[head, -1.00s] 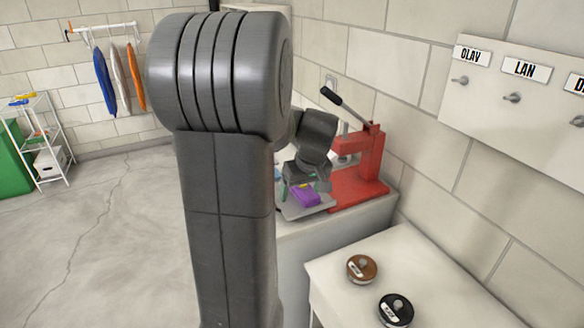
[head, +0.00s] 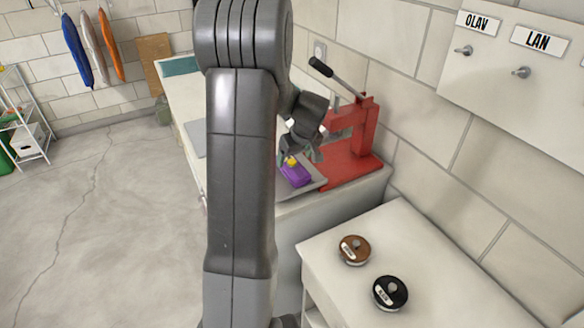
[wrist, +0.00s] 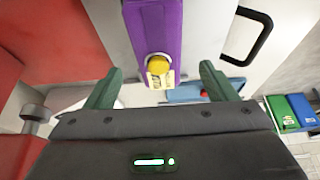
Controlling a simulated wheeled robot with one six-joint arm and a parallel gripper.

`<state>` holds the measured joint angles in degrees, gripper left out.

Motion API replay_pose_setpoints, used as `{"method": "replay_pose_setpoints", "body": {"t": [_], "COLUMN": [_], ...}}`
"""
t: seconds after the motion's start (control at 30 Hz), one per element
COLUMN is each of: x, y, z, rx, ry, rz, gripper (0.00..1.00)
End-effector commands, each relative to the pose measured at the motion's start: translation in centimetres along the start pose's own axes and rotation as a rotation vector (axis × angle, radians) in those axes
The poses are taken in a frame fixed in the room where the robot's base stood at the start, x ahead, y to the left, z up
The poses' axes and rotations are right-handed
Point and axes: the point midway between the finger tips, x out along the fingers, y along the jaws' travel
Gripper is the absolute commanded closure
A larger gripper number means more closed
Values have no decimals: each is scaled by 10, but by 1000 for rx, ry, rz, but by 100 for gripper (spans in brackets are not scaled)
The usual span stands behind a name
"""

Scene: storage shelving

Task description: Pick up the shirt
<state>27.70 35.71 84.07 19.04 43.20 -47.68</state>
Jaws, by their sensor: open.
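A purple folded bundle (head: 295,175), possibly the shirt, lies on the grey plate (head: 312,186) of a red press. A yellow round spot shows on it. In the wrist view the purple thing (wrist: 155,25) reaches down from the top, with a yellow round piece and a small printed tag at its near end. My gripper (head: 300,158) is just above the bundle in the head view. In the wrist view my gripper (wrist: 161,72) has its green fingers wide apart, nothing between them touching either finger. Blue, grey and orange garments (head: 78,50) hang at the far left.
The red press (head: 355,135) with its lever stands close to the right of my gripper. The floor at left is clear.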

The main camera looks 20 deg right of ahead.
Motion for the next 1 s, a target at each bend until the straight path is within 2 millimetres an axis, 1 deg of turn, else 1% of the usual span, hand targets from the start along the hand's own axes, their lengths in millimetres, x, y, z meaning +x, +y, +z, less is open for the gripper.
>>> {"method": "replay_pose_setpoints", "body": {"t": [0.13,0.33,0.43,0.53,0.77,0.8,0.87,1.0], "x": [11,37,46,51,52,52,52,52], "y": [0,2,2,2,2,2,2,2], "z": [0,0,0,0,0,0,0,1], "rx": [1,1,0,0,0,0,0,0], "ry": [-3,-3,-2,-1,0,0,0,0], "rz": [-2,-3,-1,-1,0,0,0,0], "gripper": [22,22,22,22,22,30,41,69]}}
